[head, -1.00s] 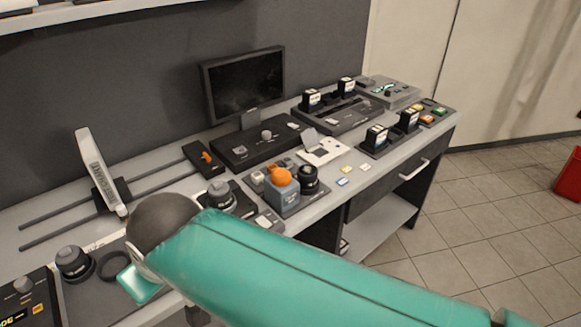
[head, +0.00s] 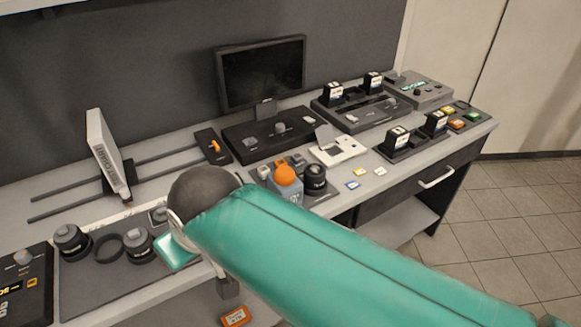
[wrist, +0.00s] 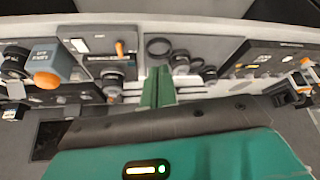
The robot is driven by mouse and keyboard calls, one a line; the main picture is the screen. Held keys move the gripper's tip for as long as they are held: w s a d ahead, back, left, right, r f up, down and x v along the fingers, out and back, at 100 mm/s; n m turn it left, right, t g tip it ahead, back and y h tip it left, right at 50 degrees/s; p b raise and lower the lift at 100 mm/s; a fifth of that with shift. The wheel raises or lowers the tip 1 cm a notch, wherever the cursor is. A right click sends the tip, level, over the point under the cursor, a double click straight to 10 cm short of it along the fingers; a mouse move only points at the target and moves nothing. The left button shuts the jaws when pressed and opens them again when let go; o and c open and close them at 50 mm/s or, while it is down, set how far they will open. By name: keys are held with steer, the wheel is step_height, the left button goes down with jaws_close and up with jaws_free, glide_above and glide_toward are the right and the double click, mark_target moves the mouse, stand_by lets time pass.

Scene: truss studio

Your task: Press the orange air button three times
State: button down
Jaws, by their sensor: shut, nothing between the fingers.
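The orange air button (head: 285,174) is a rounded orange dome on a small blue-grey box (head: 290,193). In the head view it stands on the bench just right of my arm's dark rounded joint, with the box partly covered by my teal arm. In the wrist view the orange dome (wrist: 46,80) and its blue-grey box (wrist: 55,58) are at the upper left. My gripper (wrist: 157,85) shows in the wrist view as green fingers close together, empty, right of the button and apart from it. In the head view the fingertips are not clearly seen.
A black lens (head: 314,178) stands close right of the button. A monitor (head: 262,75) and dark control panels are behind it. Lenses and a ring (head: 108,246) lie to the left. An orange lever (head: 214,147) sits on a rail block. Small coloured tiles (head: 353,184) lie to the right.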

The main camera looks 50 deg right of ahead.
steer(key=shift+s+d, duration=0.1)
steer(key=shift+d, duration=0.4)
step_height(320, 180, up, 3)
steer(key=n+t+h, duration=0.1)
steer(key=n+t, duration=0.3)
steer(key=n, duration=0.4)
glide_above(288, 172)
steer(key=shift+f, duration=0.15)
steer(key=shift+f, duration=4.45)
